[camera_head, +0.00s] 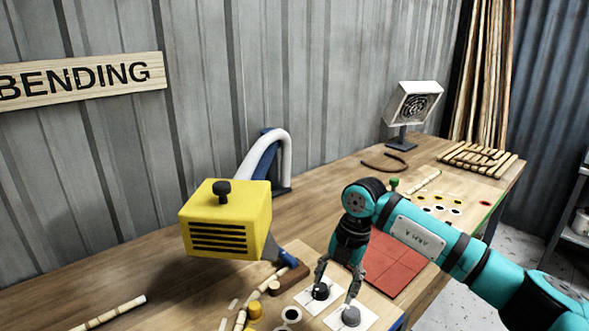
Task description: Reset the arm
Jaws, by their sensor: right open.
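My teal right arm comes in from the right, and its gripper (336,292) points down over the front of the workbench. Its two fingers are spread, one by a black knob (321,292) and one by a grey knob (351,316), each on a white card. I cannot tell whether the fingertips touch the knobs. Nothing shows held between the fingers. My left gripper is not in view.
A yellow slatted box (227,222) stands left of the gripper, with a white curved hose (283,146) behind. A fan (413,103) and rattan poles (482,70) are at the back. The left bench is mostly clear.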

